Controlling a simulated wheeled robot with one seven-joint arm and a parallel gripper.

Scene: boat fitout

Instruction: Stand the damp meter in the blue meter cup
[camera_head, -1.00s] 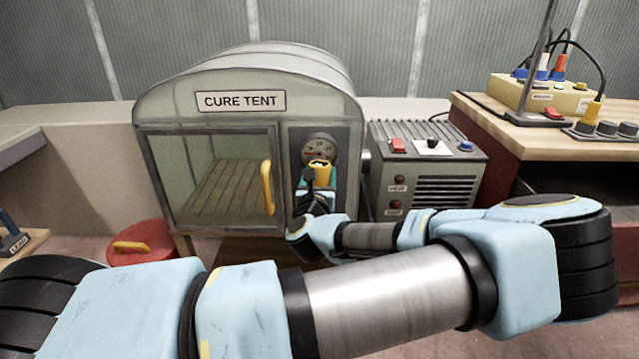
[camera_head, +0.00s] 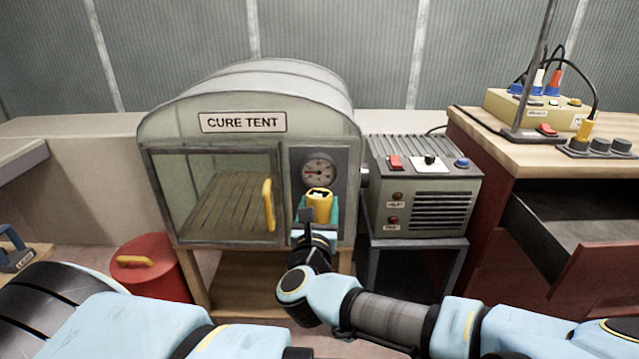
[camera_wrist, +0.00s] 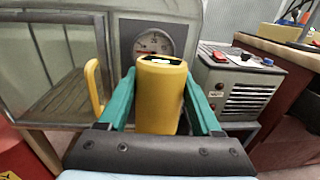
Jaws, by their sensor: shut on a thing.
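A yellow meter (camera_head: 319,206) with a dark and white top, which I take to be the damp meter, is held upright in my gripper (camera_head: 317,214). The wrist view shows the yellow meter (camera_wrist: 160,95) between the two green fingers of my gripper (camera_wrist: 161,105), which are shut on it. In the head view it appears in front of the cure tent's gauge panel, just below the round gauge. I cannot make out the blue meter cup in either view.
The cure tent (camera_head: 243,92) with its yellow door handle (camera_head: 268,205) stands behind my gripper. A grey heater box (camera_head: 424,185) stands to its right. A workbench (camera_head: 490,130) with an open drawer (camera_head: 565,235) is at the right. A red lidded bin (camera_head: 150,265) sits at lower left.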

